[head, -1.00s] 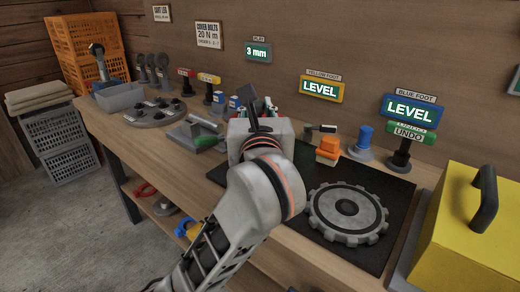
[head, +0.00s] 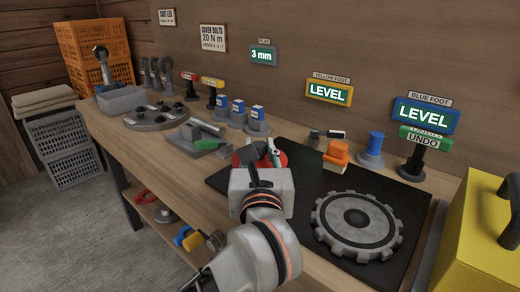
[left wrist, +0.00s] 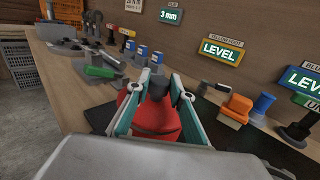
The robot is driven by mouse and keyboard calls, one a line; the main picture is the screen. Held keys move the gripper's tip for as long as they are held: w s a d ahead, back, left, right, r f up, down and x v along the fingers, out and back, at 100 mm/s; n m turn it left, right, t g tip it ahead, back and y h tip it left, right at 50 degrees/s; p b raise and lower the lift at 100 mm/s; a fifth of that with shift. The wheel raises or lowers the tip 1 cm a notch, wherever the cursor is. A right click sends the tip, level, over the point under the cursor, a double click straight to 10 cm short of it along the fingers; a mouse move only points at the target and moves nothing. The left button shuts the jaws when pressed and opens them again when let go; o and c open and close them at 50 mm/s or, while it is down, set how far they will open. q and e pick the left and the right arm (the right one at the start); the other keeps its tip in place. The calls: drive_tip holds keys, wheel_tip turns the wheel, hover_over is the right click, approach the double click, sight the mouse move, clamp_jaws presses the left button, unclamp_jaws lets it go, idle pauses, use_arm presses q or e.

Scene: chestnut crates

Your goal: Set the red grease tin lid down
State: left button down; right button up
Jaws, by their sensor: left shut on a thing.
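The red grease tin lid (head: 281,158) shows around my left gripper (head: 266,152) in the head view, at the back left of the black mat (head: 312,170). In the left wrist view the lid (left wrist: 152,128) lies between the two teal-sided fingers of the gripper (left wrist: 158,86). The fingers are shut on its dark grey knob (left wrist: 158,84). The gripper and wrist hide part of the lid. I cannot tell whether its underside touches the mat or hangs just above it. My right gripper is not in view.
A grey toothed disc (head: 357,222) lies on the mat's right part. An orange block (head: 337,152) and a blue-topped post (head: 374,144) stand behind it. Several blue-and-white small containers (head: 238,112) stand at the back. A green-handled tool (head: 207,145) lies left. A yellow case (head: 480,240) stands right.

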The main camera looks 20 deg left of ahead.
use_arm(q)
drive_tip(key=shift+f, duration=0.25)
drive_tip(key=c, duration=1.8)
unclamp_jaws()
drive_tip(key=shift+o, duration=0.2)
